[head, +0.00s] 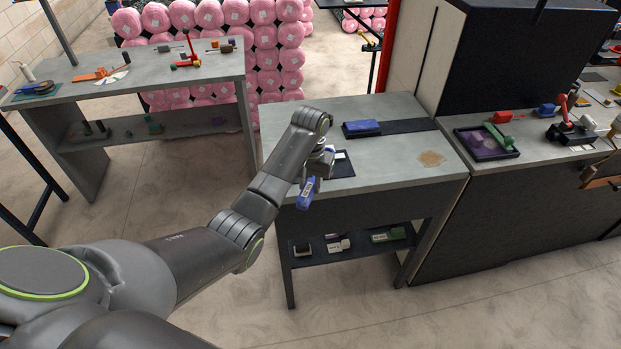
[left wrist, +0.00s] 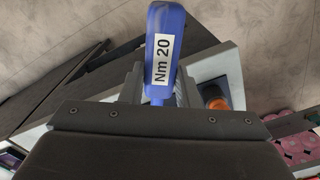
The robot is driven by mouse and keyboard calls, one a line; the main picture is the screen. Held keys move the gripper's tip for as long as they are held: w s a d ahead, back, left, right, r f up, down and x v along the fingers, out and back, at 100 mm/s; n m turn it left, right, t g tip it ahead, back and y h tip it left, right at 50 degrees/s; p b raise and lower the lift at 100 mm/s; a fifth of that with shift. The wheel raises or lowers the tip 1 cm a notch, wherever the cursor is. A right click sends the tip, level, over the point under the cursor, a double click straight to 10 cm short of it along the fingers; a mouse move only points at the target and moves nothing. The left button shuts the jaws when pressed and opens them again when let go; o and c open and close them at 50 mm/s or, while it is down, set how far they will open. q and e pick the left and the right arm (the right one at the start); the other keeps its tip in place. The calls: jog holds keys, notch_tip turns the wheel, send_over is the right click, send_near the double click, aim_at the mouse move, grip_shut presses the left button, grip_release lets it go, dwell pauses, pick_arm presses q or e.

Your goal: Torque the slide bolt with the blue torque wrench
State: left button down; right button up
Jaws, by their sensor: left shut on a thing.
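My left gripper (head: 317,168) is at the front left of the middle grey table. It is shut on the blue torque wrench (head: 307,193), whose blue end sticks out past the table's front edge. In the left wrist view the blue wrench (left wrist: 163,45) has a white label reading "Nm 20" and lies between the fingers of my left gripper (left wrist: 158,88). A blue block (head: 362,127) sits on a dark strip at the back of the table. I cannot make out the slide bolt. My right gripper is not in view.
The middle grey table (head: 385,175) has a dark mat (head: 342,170) beside the gripper and a tan patch (head: 432,159) at right. An orange-topped item (left wrist: 217,103) shows in the left wrist view. The right bench holds a dark tray (head: 487,153) and tools. The table's centre is clear.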

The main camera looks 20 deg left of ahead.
pick_arm(q)
notch_tip(320, 180, down, 3)
jog(key=shift+w+d+f+b, duration=0.1)
jog(key=shift+d+b, duration=0.05)
jog(key=shift+b, duration=0.35)
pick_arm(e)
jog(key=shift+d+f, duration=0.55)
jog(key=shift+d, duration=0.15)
pick_arm(q)
jog(key=shift+r, duration=0.2)
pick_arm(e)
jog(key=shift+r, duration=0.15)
pick_arm(q)
jog(key=shift+p, duration=0.7)
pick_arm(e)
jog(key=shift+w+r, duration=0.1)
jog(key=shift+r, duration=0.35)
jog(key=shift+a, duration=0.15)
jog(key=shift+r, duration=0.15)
pick_arm(q)
jog(key=shift+p, duration=0.4)
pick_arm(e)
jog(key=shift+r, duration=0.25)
